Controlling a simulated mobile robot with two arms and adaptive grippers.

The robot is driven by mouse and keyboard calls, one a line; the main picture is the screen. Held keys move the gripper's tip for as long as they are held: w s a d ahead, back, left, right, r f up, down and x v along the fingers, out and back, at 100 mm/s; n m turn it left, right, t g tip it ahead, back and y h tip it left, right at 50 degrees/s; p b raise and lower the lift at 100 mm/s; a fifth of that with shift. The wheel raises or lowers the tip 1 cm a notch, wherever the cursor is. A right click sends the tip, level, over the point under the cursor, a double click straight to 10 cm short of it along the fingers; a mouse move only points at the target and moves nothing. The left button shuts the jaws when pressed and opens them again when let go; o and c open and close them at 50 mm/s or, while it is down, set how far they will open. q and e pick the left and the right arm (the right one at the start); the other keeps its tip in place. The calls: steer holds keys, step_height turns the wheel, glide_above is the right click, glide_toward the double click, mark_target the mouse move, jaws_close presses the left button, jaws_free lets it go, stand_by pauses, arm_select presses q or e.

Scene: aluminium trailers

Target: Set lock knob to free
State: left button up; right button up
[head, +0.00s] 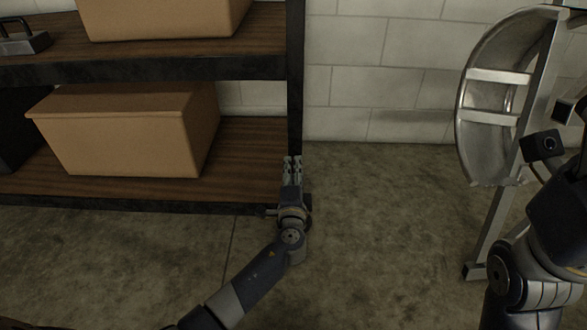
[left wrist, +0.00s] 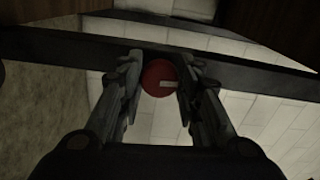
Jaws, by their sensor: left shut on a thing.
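The lock knob (left wrist: 158,78) is red and round with a pale pointer mark toward its right side. It sits between the fingers of my left gripper (left wrist: 160,82) in the left wrist view, in front of a dark bar. My left gripper (head: 292,165) is shut on it. In the head view the gripper is at the foot of the shelf's dark right post, and the knob cannot be made out there. My right arm shows at the right edge of the head view, but its fingers are not visible.
A dark-framed shelf (head: 140,68) with wooden boards holds cardboard boxes (head: 125,140) at left. A metal frame with a round shiny rim (head: 473,110) stands at right, close to my right arm. Bare concrete floor (head: 385,220) lies between them, before a pale block wall.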

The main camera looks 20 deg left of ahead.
arm_select(q)
steer(key=shift+m, duration=0.5)
steer(key=o, duration=1)
steer(key=shift+o, duration=0.2)
steer(key=shift+s, duration=0.1)
steer(key=v, duration=1.1)
steer(key=shift+s+d, duration=0.2)
steer(key=shift+s, duration=0.15)
steer(key=shift+r, duration=0.1)
